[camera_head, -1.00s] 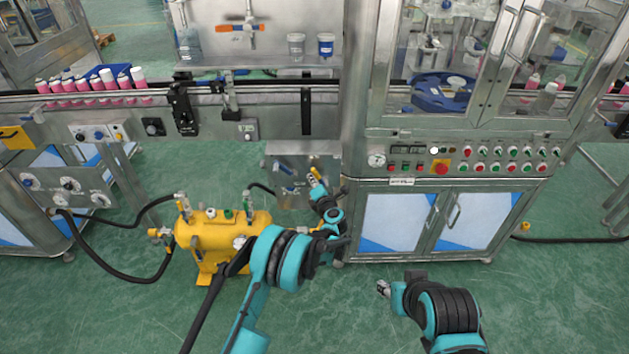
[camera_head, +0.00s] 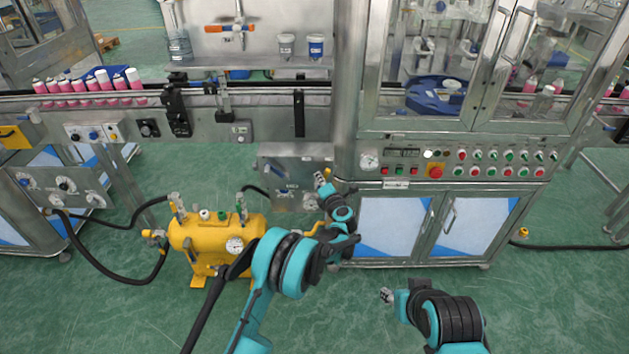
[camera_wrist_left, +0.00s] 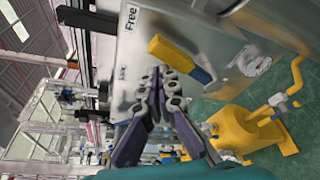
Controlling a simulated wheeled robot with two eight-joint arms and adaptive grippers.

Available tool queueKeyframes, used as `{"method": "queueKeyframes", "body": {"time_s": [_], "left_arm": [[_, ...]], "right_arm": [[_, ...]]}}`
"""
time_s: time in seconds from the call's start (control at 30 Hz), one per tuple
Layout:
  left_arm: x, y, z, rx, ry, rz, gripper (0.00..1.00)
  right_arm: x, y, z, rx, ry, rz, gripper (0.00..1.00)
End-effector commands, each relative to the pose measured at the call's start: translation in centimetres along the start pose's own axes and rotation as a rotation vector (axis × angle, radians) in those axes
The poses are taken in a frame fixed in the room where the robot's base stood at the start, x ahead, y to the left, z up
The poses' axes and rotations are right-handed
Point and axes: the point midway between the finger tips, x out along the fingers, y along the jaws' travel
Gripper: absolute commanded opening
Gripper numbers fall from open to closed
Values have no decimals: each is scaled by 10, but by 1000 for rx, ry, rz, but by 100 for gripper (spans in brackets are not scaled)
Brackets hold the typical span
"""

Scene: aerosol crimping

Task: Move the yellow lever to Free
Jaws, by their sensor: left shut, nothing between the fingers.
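The yellow lever (camera_wrist_left: 172,53) sits on a grey metal plate (camera_wrist_left: 222,32) in the left wrist view. The plate has a "Free" label (camera_wrist_left: 130,17) near its upper left corner and a second small label (camera_wrist_left: 122,73) lower down. My left gripper (camera_wrist_left: 161,78) is shut and empty, its fingertips just below the lever in that view. Whether they touch it I cannot tell. In the head view my left gripper (camera_head: 320,180) is at the right side of the grey panel box (camera_head: 275,152), and the lever is hard to make out there. My right gripper (camera_head: 386,295) hangs over the floor, too small to read.
A yellow tank (camera_head: 215,250) with valves and black hoses stands left of my left arm. A steel cabinet (camera_head: 395,225) with a row of buttons stands to the right. A conveyor with pink cans (camera_head: 95,86) runs behind. The floor in front is open.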

Motion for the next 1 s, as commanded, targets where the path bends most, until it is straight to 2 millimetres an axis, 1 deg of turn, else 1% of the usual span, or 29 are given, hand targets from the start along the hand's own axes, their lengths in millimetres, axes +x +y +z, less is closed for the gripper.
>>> {"method": "queueKeyframes", "body": {"time_s": [0.03, 0.2, 0.23, 0.53, 1.0], "left_arm": [[-1, -4, 2, 31, -1, 10, 0], [-3, -9, 9, 250, -1, 88, 0], [-3, -10, 10, 263, -1, 92, 0], [-6, -16, 16, 255, -2, 88, 0], [-8, -19, 20, 253, -10, 84, 0]], "right_arm": [[2, 0, 1, 0, 0, 0, 40], [4, 0, 2, 0, 0, 0, 40], [4, 0, 3, 0, 0, 0, 40], [5, 0, 3, 0, 0, 0, 40], [5, 0, 3, 0, 0, 0, 40]]}}
